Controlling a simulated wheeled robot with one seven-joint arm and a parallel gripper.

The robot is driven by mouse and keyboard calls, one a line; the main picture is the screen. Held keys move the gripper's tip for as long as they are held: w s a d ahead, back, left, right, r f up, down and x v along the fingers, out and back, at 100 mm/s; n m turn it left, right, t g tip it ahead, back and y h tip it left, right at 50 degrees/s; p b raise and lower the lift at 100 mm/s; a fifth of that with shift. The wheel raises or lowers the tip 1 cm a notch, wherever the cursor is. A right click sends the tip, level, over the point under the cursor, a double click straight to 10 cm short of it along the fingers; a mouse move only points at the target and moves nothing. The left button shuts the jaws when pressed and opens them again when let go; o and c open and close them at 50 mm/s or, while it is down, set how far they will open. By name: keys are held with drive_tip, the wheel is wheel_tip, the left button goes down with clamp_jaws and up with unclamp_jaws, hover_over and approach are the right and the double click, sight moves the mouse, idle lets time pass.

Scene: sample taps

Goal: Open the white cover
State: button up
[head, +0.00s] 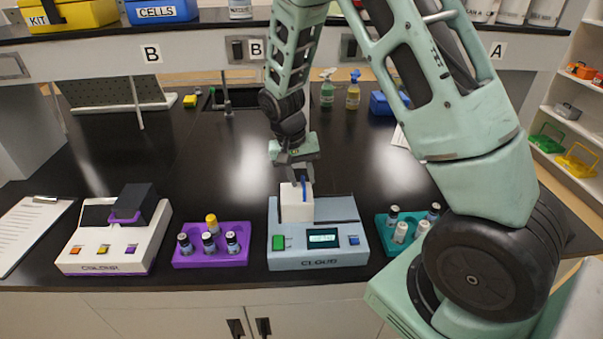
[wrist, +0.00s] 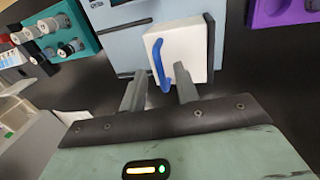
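The white cover (head: 296,206) is a boxy lid on the blue-grey machine (head: 345,212), which has a green button, a small display and a blue button on its front. The cover looks shut. It has a blue handle (wrist: 160,65), which also shows in the head view (head: 304,190). My gripper (head: 297,178) is just above and behind the cover, pointing down. In the wrist view my gripper's two grey fingers (wrist: 159,72) are apart, with the handle appearing between their tips. I cannot tell whether they touch it.
A purple rack of vials (head: 211,258) stands left of the machine, and a teal rack (head: 384,222) stands close on its right. A white machine with a dark lid (head: 112,248) is farther left. The bench behind is mostly clear up to the sink (head: 236,100).

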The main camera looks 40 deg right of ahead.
drive_tip(key=shift+f, duration=0.2)
drive_tip(key=shift+c, duration=0.3)
clamp_jaws()
drive_tip(key=s+d+b, duration=0.1)
drive_tip(key=s+d, duration=0.4)
drive_tip(key=d, duration=0.3)
drive_tip(key=shift+s, duration=0.15)
drive_tip(key=shift+o, duration=0.3)
unclamp_jaws()
wheel_tip(320, 180, up, 17)
drive_tip(key=w+a+b, duration=0.1)
drive_tip(key=a+b, duration=0.1)
drive_tip(key=b, duration=0.1)
drive_tip(key=shift+w+a, duration=0.35)
drive_tip(key=shift+w, duration=0.05)
